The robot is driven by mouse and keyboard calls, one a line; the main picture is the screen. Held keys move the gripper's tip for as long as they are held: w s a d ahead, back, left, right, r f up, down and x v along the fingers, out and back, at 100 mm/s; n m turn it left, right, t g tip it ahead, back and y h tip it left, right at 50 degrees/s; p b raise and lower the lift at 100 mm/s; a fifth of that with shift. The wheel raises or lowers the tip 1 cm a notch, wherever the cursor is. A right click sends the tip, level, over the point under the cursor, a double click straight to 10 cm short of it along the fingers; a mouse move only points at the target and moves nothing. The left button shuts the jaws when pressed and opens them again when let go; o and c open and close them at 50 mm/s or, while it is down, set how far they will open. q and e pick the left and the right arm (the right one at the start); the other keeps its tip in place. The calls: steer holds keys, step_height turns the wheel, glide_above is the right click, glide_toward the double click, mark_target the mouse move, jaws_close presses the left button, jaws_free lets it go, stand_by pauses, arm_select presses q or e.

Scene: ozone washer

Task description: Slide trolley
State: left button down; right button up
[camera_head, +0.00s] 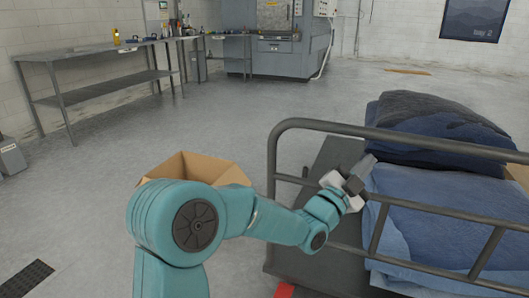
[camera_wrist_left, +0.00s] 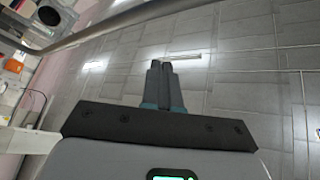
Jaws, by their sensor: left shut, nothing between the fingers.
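The trolley is a flat dark platform (camera_head: 309,229) with a grey tubular rail (camera_head: 405,134) along its near side, at the right of the head view. Folded blue cloth (camera_head: 440,205) and a darker blue bundle (camera_head: 425,125) lie on it. My left arm reaches in from the left, and my left gripper (camera_head: 359,176) is at the rail, overlapping its bars in the picture. In the left wrist view the left fingers (camera_wrist_left: 161,82) are together with nothing between them. I cannot tell whether they touch the rail. My right gripper is out of view.
An open cardboard box (camera_head: 196,168) stands on the floor behind my left arm. A long metal table (camera_head: 90,52) runs along the left wall, with a large grey machine (camera_head: 281,50) at the back. The grey floor (camera_head: 200,115) between is mostly clear.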

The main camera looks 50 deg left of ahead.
arm_select(q)
steer(key=s+a+f+m+g+p, duration=0.2)
steer(key=s+a+f+m+p, duration=0.15)
steer(key=s+a+m, duration=0.45)
steer(key=n+g+y+p, duration=0.2)
steer(key=g+y+p, duration=0.1)
steer(key=y, duration=0.2)
glide_toward(269, 152)
steer(key=b+x, duration=0.1)
steer(key=x, duration=0.6)
steer(key=shift+r, duration=0.1)
steer(key=shift+b, duration=0.3)
